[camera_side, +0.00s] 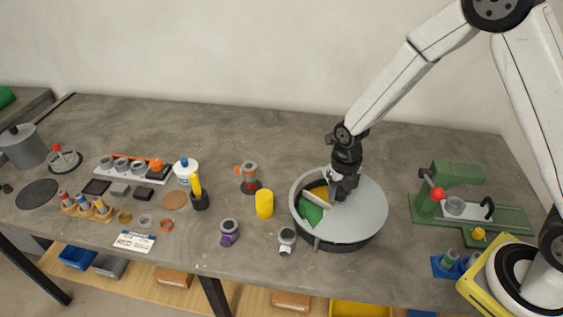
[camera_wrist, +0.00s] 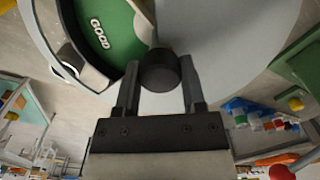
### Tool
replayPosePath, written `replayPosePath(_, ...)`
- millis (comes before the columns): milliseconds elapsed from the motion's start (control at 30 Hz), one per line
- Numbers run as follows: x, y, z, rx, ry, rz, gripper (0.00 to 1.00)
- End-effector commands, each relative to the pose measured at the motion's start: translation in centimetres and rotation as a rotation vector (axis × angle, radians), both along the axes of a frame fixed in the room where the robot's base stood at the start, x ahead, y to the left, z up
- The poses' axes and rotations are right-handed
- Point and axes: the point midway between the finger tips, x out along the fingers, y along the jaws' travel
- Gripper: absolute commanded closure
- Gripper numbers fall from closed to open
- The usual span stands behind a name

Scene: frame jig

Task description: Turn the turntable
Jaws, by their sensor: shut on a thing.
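The turntable (camera_side: 368,212) is a round drum with a light grey cover, standing on the table right of centre. An opening in its cover shows a green section, a pale divider and a yellow section. In the wrist view the grey cover (camera_wrist: 225,40) fills the top, and the green section (camera_wrist: 115,40) carries the word GOOD. My gripper (camera_side: 338,192) is over the turntable, pointing down. In the wrist view my gripper (camera_wrist: 160,78) has its two fingers on either side of a dark round knob (camera_wrist: 160,70) and is shut on it.
A yellow cylinder (camera_side: 264,205) stands just left of the turntable. Two small fittings, one purple (camera_side: 229,232) and one grey-white (camera_side: 287,240), sit in front. A green press (camera_side: 450,190) with a red knob stands right. Several jars and tools crowd the left; the table behind the turntable is clear.

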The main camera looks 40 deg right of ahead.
Motion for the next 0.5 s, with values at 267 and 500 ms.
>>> replayPosePath(267,0.07,-0.04,0.06,0.000,-0.001,0.127,1.00)
replayPosePath(500,0.08,-0.04,0.06,0.000,-0.002,0.156,1.00)
